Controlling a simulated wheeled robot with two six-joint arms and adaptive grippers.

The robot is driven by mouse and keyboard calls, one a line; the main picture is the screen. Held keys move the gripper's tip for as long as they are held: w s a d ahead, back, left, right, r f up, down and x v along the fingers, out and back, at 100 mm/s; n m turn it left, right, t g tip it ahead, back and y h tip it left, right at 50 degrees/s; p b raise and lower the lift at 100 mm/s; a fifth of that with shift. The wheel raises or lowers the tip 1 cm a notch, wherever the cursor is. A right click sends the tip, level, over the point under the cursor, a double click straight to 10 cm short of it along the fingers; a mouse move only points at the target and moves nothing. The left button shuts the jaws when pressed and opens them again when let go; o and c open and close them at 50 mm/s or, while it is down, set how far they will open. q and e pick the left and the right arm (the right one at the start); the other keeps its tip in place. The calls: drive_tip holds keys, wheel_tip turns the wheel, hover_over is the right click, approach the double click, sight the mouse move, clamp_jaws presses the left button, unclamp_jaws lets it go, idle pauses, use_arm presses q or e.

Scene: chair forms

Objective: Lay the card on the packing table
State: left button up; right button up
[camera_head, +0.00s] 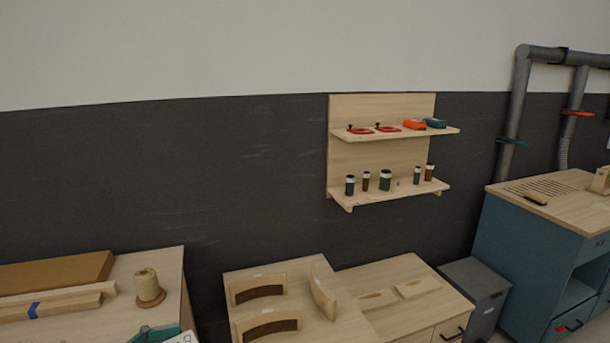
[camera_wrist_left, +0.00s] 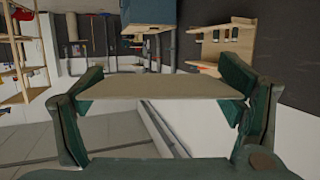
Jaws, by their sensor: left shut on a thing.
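My left gripper (camera_wrist_left: 161,88) shows in the left wrist view, its dark green fingers at the two ends of a flat beige card (camera_wrist_left: 160,87). It is shut on the card, which spans the space between the fingers, clear of any surface there. In the head view, a wooden table (camera_head: 150,262) at the lower left looks like the packing table. Teal and white parts at the bottom edge by this table are cut off, and I cannot tell what they are. My right gripper is in neither view.
The left table holds a brown cardboard piece (camera_head: 60,270), wood strips and a twine spool (camera_head: 148,287). Chair parts (camera_head: 258,288) lie on the middle table. A wall shelf (camera_head: 385,190), a grey bin (camera_head: 475,278) and a blue cabinet (camera_head: 520,255) stand farther right.

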use_arm(q)
drive_tip(key=shift+g, duration=0.3)
drive_tip(key=s+f, duration=0.1)
drive_tip(key=f, duration=0.1)
drive_tip(key=s+f, duration=0.1)
drive_tip(key=f, duration=0.1)
drive_tip(key=shift+s+d, duration=0.1)
drive_tip(key=shift+s, duration=0.3)
drive_tip(key=shift+r+m, duration=0.1)
drive_tip(key=shift+m, duration=0.2)
